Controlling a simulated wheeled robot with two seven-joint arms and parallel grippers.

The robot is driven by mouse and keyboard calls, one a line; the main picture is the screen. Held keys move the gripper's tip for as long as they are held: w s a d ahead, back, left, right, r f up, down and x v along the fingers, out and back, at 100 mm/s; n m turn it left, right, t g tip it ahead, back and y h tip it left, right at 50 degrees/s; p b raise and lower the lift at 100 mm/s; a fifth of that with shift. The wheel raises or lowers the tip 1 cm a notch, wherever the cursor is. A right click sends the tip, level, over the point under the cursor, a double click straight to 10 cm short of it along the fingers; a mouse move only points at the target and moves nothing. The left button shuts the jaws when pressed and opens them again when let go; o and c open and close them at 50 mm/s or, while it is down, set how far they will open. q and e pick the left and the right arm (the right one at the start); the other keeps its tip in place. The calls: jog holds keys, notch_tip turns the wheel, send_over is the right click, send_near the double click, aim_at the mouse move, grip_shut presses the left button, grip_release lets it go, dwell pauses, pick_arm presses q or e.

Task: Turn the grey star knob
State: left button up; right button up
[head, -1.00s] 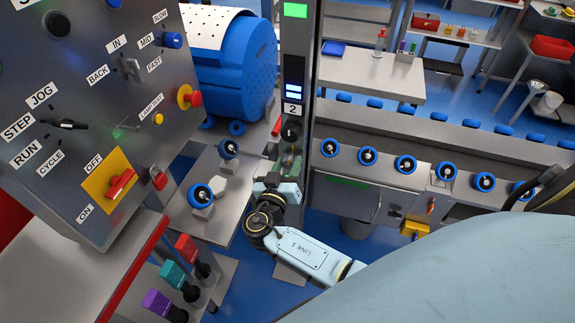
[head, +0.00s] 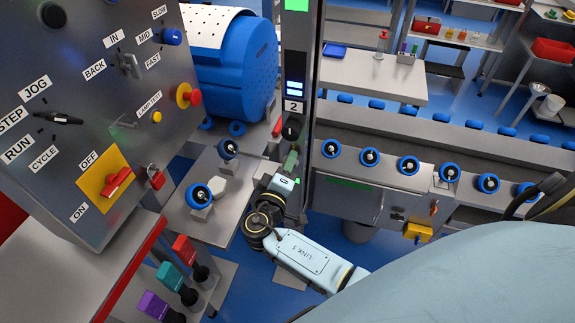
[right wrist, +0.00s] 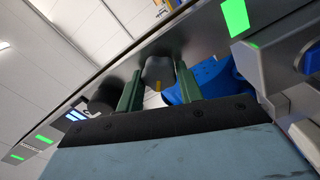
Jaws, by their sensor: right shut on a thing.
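The grey star knob (right wrist: 158,70) shows in the right wrist view as a dark grey knob on the metal post, between the two green fingers of my right gripper (right wrist: 158,88). The gripper is shut on it. In the head view my right gripper (head: 291,158) is at the front of the post (head: 300,75), just below a black knob (head: 292,130) and the label 2. The grey knob is hidden there behind the fingers. My left gripper is not in view.
A control panel (head: 95,110) with switches and a red rotary handle stands at left. Blue-rimmed knobbed parts (head: 199,196) stand on a grey table beside my arm. A conveyor (head: 400,165) with several blue-rimmed parts runs right of the post.

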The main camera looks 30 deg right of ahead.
jog(key=n, duration=0.4)
jog(key=shift+n+p, duration=0.35)
jog(key=shift+n, duration=0.05)
jog(key=shift+f, duration=0.1)
jog(key=o, duration=1)
jog(key=b+v, duration=0.2)
jog(key=v, duration=1.1)
jog(key=shift+s+a, duration=0.15)
